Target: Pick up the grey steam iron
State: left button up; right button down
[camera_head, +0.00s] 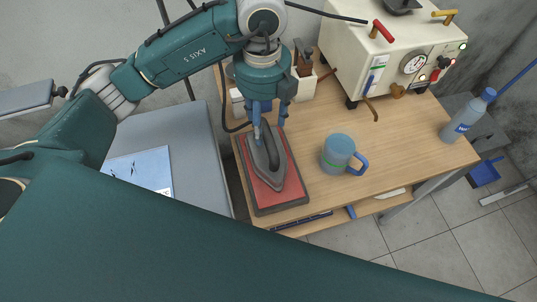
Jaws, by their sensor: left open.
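The grey steam iron (264,170) rests on a red pad with a dark rim (289,187) on the wooden table. Its dark handle is on top, and its pointed end faces the front. My left gripper (261,123) is open, with blue fingers pointing down at the rear part of the iron. From this angle I cannot tell whether the fingers touch the iron or stand just above it. The gripper hides part of the iron's rear. My right gripper is not in view.
A blue-grey mug (338,150) stands right of the pad. A cream machine (385,60) with a gauge stands behind. A bottle (465,118) stands at the table's right. A grey surface with a blue sheet (142,169) lies left. The wooden table (400,150) is clear between mug and bottle.

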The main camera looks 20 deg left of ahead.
aim_at(266, 138)
pick_arm(q)
notch_tip(266, 138, down, 2)
jog(key=shift+s+f+p, duration=0.1)
jog(key=shift+f+p, duration=0.1)
jog(key=shift+p, duration=0.1)
jog(key=shift+f, duration=0.4)
jog(key=f, duration=0.1)
jog(key=f+p, duration=0.1)
jog(key=f, duration=0.1)
jog(key=f+p, duration=0.1)
jog(key=shift+w+d+f, duration=0.1)
jog(key=shift+w+f, duration=0.3)
jog(key=shift+f, duration=0.35)
grip_shut()
jog(key=shift+w+r, duration=0.15)
jog(key=shift+w, duration=0.1)
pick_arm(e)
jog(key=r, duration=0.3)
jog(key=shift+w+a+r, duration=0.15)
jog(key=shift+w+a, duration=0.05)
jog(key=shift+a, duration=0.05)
